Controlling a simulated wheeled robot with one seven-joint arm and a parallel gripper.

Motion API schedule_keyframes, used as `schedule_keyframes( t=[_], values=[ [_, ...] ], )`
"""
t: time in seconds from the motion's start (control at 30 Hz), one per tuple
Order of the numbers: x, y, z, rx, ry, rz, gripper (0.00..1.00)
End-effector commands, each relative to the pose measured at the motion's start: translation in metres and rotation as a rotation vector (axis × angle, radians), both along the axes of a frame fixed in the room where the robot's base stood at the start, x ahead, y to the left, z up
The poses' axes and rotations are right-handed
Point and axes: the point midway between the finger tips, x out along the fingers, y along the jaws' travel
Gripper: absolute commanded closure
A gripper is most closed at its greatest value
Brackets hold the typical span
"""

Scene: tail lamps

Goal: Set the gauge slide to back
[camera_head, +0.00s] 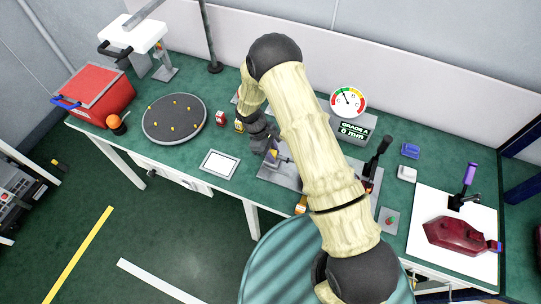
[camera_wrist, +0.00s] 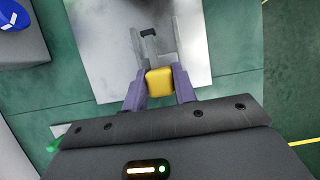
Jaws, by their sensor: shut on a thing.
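The gauge slide shows in the wrist view as a yellow block (camera_wrist: 159,83) at the near end of a grey track (camera_wrist: 168,45) on a pale metal plate (camera_wrist: 105,50). My gripper (camera_wrist: 159,76) is shut on the yellow block, one finger on each side. In the head view my gripper (camera_head: 271,154) is low over the grey plate (camera_head: 275,174) at the bench middle, and my arm hides much of the fixture. A dial gauge (camera_head: 348,101) stands behind it, above a display (camera_head: 354,131) reading "GRADE A" and "0 mm".
A black lever (camera_head: 379,152) stands right of my arm. A dark red lamp (camera_head: 459,235) lies on a white board (camera_head: 484,265) at the right. A round dark tray (camera_head: 173,120), a white tablet (camera_head: 219,164) and a red crate (camera_head: 99,95) are on the left.

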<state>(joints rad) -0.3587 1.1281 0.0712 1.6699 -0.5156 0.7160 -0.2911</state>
Motion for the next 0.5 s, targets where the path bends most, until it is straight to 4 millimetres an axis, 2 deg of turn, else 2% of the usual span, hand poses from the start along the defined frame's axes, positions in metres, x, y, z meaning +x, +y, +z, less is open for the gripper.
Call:
schedule_keyframes(
  t=[0.3,0.33,0.43,0.5],
  values=[
    [0.0034,0.005,0.0024,0.01,-0.009,-0.001,1.0],
    [0.0035,0.0052,0.0024,0.01,-0.009,0.0,0.69],
    [0.0031,0.0048,0.0023,0.009,-0.008,-0.001,0.51],
    [0.0026,0.0041,0.0019,0.008,-0.007,-0.001,0.51]
  ],
)
